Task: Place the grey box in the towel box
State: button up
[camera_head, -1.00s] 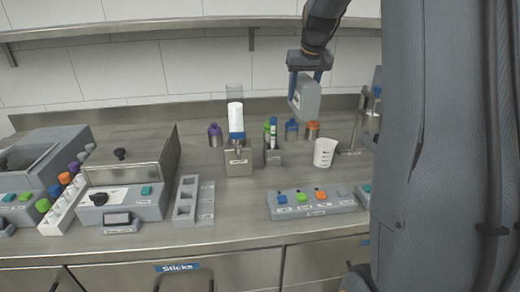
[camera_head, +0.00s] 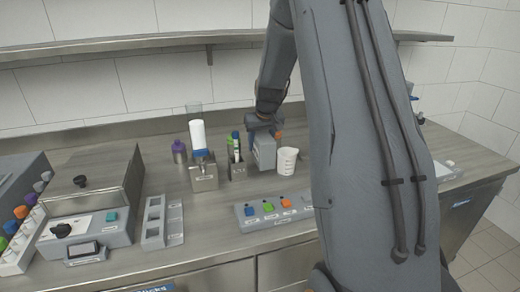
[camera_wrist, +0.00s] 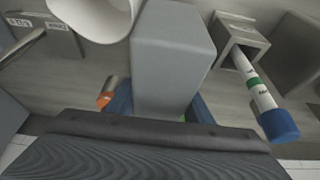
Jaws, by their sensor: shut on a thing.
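My gripper (camera_head: 264,128) is shut on the grey box (camera_head: 266,153), which hangs below it over the counter. In the wrist view the grey box (camera_wrist: 172,62) fills the middle, with the blue fingers of my gripper (camera_wrist: 160,108) on either side of it. The box is just left of a white cup (camera_head: 287,160) and right of a metal holder (camera_head: 237,171) with pens standing in it. Whether its underside touches the counter is unclear. The labels are too small to tell which container is the towel box.
A holder (camera_head: 204,182) with a white, blue-capped bottle stands further left. A button panel (camera_head: 275,210) lies in front, and an empty slotted tray (camera_head: 163,222) to the left. A shelf (camera_head: 130,45) runs above. Bare counter lies before the holders.

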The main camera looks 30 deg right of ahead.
jog(key=shift+f, duration=1.4)
jog(key=shift+f, duration=0.1)
jog(key=o, duration=0.7)
jog(key=shift+f, duration=0.1)
jog(key=o, duration=0.5)
